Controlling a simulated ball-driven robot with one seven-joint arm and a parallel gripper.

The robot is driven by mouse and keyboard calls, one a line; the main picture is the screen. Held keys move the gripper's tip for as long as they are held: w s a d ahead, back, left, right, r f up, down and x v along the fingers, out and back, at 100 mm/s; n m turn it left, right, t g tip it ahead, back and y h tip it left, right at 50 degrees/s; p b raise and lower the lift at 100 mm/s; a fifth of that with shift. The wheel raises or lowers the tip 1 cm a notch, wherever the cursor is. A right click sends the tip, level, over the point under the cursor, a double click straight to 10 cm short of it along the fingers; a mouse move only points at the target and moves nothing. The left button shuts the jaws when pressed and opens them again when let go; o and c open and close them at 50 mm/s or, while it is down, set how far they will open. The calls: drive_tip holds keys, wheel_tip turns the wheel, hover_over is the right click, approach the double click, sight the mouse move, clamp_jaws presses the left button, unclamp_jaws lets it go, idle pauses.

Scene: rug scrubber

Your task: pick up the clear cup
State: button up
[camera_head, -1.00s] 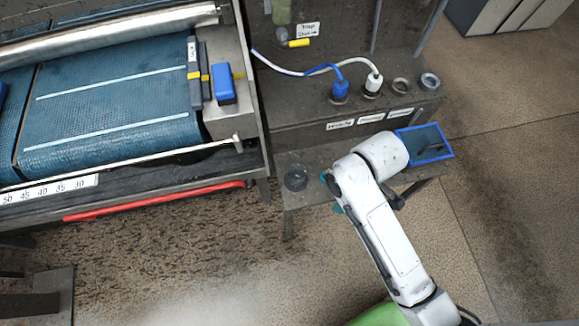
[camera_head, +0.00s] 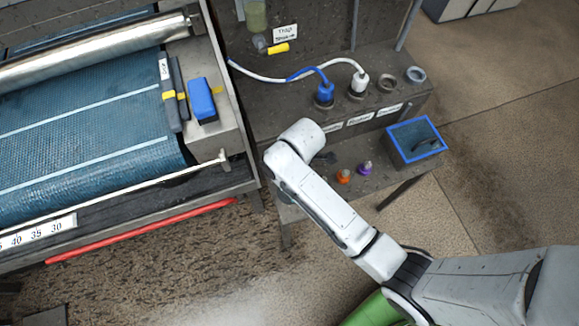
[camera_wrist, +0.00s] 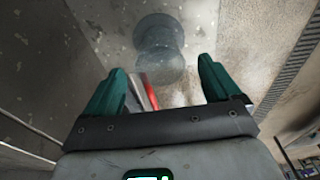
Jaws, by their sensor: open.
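The clear cup (camera_wrist: 160,45) shows in the wrist view as a see-through, greyish round shape on a speckled dark surface. It lies just past the tips of my gripper (camera_wrist: 161,68), roughly centred between the two teal fingers. The fingers are spread apart with nothing held between them. I cannot tell whether they touch the cup; they appear apart from it. In the head view my white arm covers the cup's place on the low bench, and the fingers are hidden there too.
On the low bench (camera_head: 400,174) stand a small orange-based item (camera_head: 343,176), a purple-based item (camera_head: 365,168) and a blue-rimmed tray (camera_head: 414,141). A shelf with blue (camera_head: 324,95) and white (camera_head: 358,85) hose fittings rises behind. The roller machine (camera_head: 90,120) stands left.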

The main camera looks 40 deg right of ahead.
drive_tip(key=shift+w+a+f, duration=0.1)
drive_tip(key=shift+f, duration=1.1)
drive_tip(key=shift+a+f, duration=0.1)
drive_tip(key=shift+f, duration=1.05)
drive_tip(key=shift+c, duration=0.4)
drive_tip(key=c, duration=1)
drive_tip(key=shift+r, duration=0.1)
